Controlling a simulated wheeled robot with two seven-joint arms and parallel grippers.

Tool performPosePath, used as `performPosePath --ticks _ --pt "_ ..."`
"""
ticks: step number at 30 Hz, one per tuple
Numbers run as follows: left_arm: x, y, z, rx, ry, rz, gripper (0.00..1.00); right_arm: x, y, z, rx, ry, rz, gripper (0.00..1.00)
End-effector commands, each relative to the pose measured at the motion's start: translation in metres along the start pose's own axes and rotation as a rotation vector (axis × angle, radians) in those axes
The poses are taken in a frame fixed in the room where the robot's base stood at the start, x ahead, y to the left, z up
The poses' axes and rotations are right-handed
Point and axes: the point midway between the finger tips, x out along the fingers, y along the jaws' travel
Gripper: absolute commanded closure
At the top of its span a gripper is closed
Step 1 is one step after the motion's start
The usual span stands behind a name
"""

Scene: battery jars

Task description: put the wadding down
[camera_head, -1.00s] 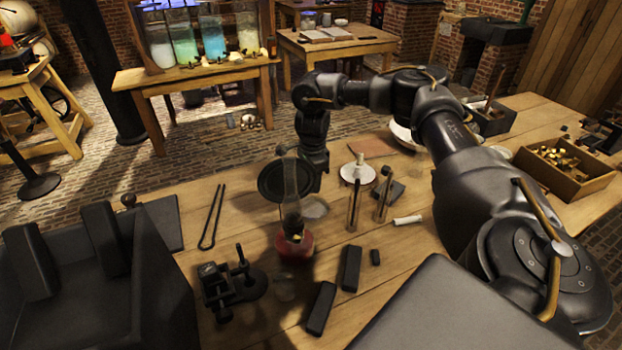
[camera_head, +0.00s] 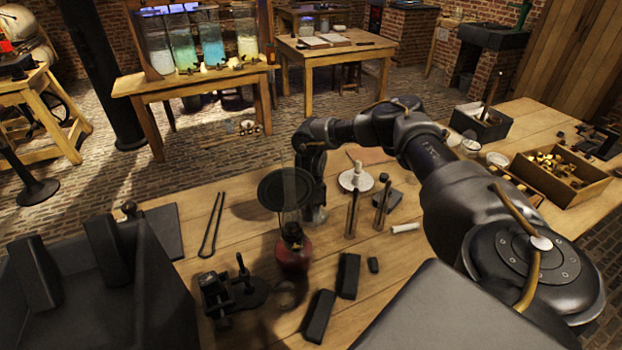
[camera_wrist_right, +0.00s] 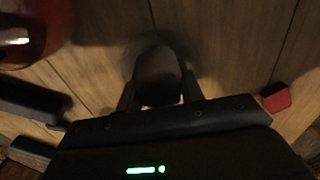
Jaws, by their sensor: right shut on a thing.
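My right gripper (camera_head: 316,213) is low over the workbench, just right of the red-based lamp. In the right wrist view, the gripper (camera_wrist_right: 158,88) is shut on a dark, rounded, brownish piece (camera_wrist_right: 157,68), which I take to be the wadding. The piece is close above the wooden boards or on them; I cannot tell which. In the head view the piece is mostly hidden by my wrist and the lamp's glass. My left gripper is not in view.
The red-based lamp (camera_head: 292,258) stands close left of the gripper; its red base shows in the wrist view (camera_wrist_right: 35,30). Two upright rods (camera_head: 352,215), a white candle holder (camera_head: 356,180) and dark blocks (camera_head: 348,276) are nearby. A wooden box (camera_head: 590,193) is at right.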

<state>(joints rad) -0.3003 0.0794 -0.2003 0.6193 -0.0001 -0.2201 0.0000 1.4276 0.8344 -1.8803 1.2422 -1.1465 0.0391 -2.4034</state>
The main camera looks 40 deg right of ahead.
Motion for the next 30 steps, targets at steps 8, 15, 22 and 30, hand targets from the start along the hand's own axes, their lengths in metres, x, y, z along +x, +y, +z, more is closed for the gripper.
performPosePath --ticks 8,15,22,30 --pt "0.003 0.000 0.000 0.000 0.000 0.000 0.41 0.003 0.000 0.000 0.001 0.000 0.000 0.55" --pt "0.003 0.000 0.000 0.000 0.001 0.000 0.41 0.003 0.000 0.000 0.000 0.000 0.000 0.54" --pt "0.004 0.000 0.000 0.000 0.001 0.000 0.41 -0.014 -0.001 0.000 0.001 -0.002 -0.003 0.54" --pt "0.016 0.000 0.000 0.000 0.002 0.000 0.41 -0.070 -0.001 0.000 0.000 -0.002 -0.005 0.54"
